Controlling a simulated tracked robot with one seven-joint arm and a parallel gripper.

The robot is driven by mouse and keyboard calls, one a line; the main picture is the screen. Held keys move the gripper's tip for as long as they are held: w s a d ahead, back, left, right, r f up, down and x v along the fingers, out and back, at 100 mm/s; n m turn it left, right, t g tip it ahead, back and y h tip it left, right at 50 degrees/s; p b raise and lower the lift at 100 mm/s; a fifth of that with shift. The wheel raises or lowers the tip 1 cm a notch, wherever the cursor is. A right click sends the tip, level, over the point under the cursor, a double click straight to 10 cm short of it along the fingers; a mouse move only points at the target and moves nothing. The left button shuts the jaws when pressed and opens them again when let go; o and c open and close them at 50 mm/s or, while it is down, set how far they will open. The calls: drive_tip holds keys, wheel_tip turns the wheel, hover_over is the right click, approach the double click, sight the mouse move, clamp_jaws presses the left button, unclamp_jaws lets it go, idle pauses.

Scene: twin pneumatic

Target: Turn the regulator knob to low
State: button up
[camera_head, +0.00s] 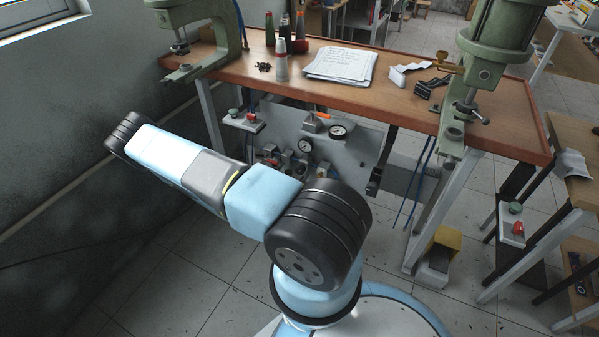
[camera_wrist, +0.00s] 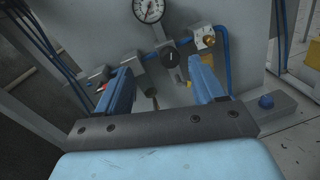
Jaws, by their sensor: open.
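In the wrist view, a round black knob (camera_wrist: 169,57) with a pale mark on its face, which looks like the regulator knob, sits on the grey panel below a white dial gauge (camera_wrist: 148,9). My gripper (camera_wrist: 161,74) is open, its two blue fingers apart and pointing toward the panel. The knob shows between and beyond the fingertips, and nothing is held. In the head view, the panel (camera_head: 350,165) hangs under the workbench with two dial gauges; I cannot pick out the knob clearly there. My gripper does not show in the head view.
In the wrist view, a brass-ended fitting (camera_wrist: 207,38) and blue tubing (camera_wrist: 226,60) lie right of the knob. A small dark-tipped cylinder (camera_wrist: 147,86) shows between the fingers. In the head view, the wooden workbench (camera_head: 400,98) overhangs the panel, with green presses at both ends.

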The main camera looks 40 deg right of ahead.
sight(298, 171)
wheel_tip(298, 171, down, 5)
drive_tip(key=s+d+n+t, duration=0.1)
drive_tip(key=s+n+t, duration=0.1)
drive_tip(key=n, duration=0.1)
drive_tip(key=shift+y, duration=0.4)
drive_tip(key=x, duration=1.4)
drive_tip(key=shift+w+a+r, duration=0.1)
drive_tip(key=shift+w+r, duration=0.05)
drive_tip(key=shift+r, duration=0.05)
drive_tip(key=shift+c, duration=0.2)
drive_tip(key=c, duration=1)
drive_tip(key=shift+w+a+n, duration=0.1)
drive_tip(key=shift+w+n, duration=0.05)
drive_tip(key=shift+n, duration=0.85)
drive_tip(key=shift+w+n, duration=0.1)
drive_tip(key=shift+n, duration=0.9)
drive_tip(key=o, duration=0.8)
drive_tip(key=shift+o, duration=1.2)
drive_tip(key=shift+s, duration=0.1)
